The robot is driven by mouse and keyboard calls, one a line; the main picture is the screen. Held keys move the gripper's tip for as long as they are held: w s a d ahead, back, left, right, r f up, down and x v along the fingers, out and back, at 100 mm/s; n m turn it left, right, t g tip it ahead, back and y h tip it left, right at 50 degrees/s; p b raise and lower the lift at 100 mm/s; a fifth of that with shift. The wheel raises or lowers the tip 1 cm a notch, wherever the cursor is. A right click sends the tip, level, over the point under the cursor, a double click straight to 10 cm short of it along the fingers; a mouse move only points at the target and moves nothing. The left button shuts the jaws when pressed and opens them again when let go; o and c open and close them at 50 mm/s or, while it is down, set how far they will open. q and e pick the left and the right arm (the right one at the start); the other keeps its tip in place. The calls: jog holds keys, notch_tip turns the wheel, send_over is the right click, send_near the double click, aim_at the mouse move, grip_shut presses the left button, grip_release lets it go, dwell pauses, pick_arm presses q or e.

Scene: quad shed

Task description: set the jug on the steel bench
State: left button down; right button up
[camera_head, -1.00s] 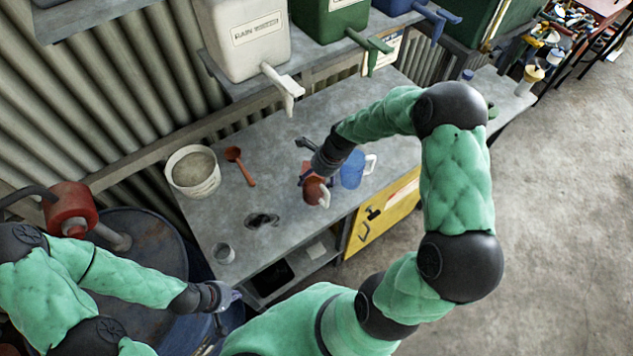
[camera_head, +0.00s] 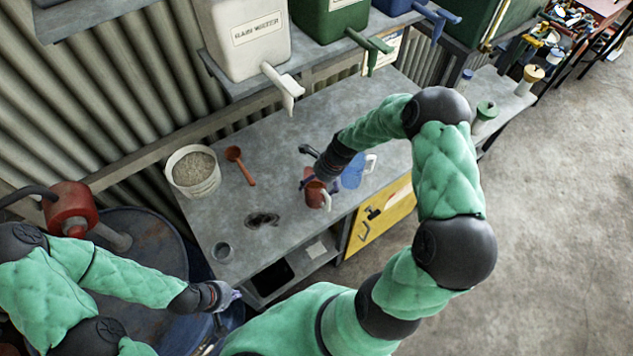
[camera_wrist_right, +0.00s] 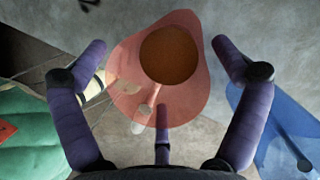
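A red jug (camera_head: 314,194) with a pale handle stands on the grey steel bench (camera_head: 310,115), near its front edge. My right gripper (camera_head: 310,166) is just above and behind the red jug. In the right wrist view, the gripper (camera_wrist_right: 160,46) has its purple fingers spread wide on both sides of the red jug (camera_wrist_right: 190,95), with a gap on the right. Its dark round mouth faces the camera. Part of the blue jug (camera_wrist_right: 275,125) shows at right. My left gripper (camera_head: 230,296) is low left, its fingers small and unclear.
Bare bench lies behind the jugs.

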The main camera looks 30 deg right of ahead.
jog(key=shift+r, duration=0.15)
jog(key=v, duration=1.2)
